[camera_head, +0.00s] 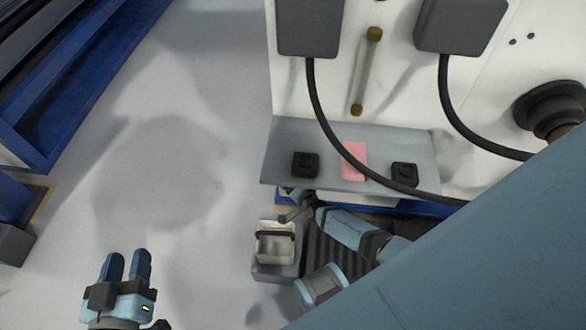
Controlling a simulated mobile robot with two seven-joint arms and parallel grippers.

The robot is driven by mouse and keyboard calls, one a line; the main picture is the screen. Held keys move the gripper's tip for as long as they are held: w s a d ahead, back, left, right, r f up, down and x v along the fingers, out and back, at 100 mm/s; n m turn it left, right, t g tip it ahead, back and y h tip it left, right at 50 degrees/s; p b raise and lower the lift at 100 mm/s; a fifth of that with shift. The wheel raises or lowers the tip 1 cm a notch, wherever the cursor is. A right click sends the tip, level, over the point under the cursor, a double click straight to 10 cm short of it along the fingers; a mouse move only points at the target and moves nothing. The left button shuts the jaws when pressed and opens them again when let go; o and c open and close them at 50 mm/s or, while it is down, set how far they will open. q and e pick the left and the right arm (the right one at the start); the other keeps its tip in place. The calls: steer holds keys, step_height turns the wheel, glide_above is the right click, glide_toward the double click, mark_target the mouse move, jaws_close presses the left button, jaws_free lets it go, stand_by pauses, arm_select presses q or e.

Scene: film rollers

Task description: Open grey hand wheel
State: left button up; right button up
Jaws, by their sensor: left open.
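No grey hand wheel can be made out for certain. A dark round fitting (552,108) sticks out of the white panel (425,85) at the right edge, and I cannot tell if it is the wheel. My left gripper (127,264) is open and empty at the lower left, above the pale floor, well away from the panel. What seems to be my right gripper (297,207) is at the front edge of the grey shelf, partly hidden, and its jaws are unclear. A large blue-grey surface close to the camera covers the lower right.
The grey shelf (385,140) bears a pink block (354,162) and two black blocks (305,164) (404,174). A small bin (276,245) stands below. Blue structure (75,95) is upper left; floor between is clear.

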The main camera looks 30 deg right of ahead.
arm_select(q)
steer(key=shift+r, duration=0.1)
arm_select(e)
steer(key=shift+r, duration=0.1)
arm_select(q)
steer(key=s+a+f+g+y+p, duration=0.2)
steer(key=a+f+g+p, duration=0.1)
steer(key=f+p, duration=0.2)
steer(key=shift+s+f, duration=0.2)
steer(key=shift+f, duration=0.3)
arm_select(e)
steer(key=v, duration=1.3)
steer(key=shift+s+r, duration=0.15)
steer(key=shift+s, duration=0.2)
arm_select(q)
steer(key=shift+a, duration=0.1)
